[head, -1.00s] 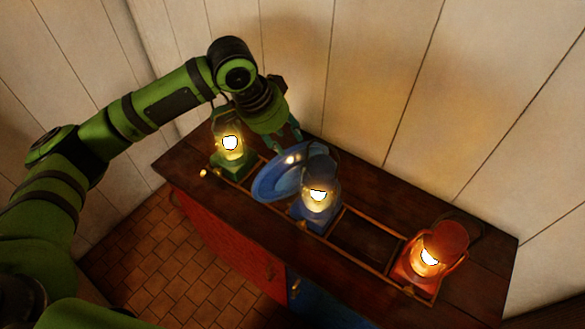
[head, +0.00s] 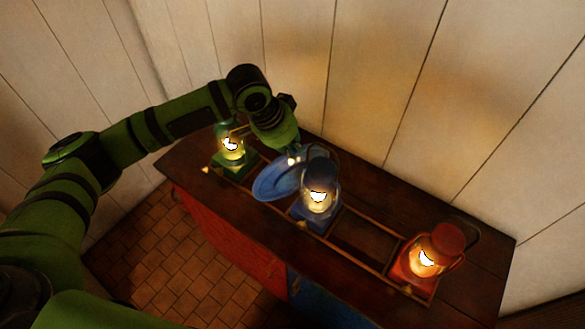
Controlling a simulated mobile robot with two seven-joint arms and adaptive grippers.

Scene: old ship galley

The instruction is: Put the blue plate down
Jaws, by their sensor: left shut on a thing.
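The blue plate (head: 273,184) is between the green lantern and the blue lantern on the dark wooden counter, partly hidden behind the blue lantern. It looks tilted; I cannot tell whether it touches the counter. My left gripper (head: 292,156) reaches down from above and behind and is shut on the plate's far edge; its fingertips are small and partly hidden. My right gripper is not in view.
A green lantern (head: 231,151), a blue lantern (head: 319,197) and a red lantern (head: 426,258), all lit, stand along the counter (head: 474,258). A rail frame runs between them. A pale plank wall (head: 380,70) rises behind.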

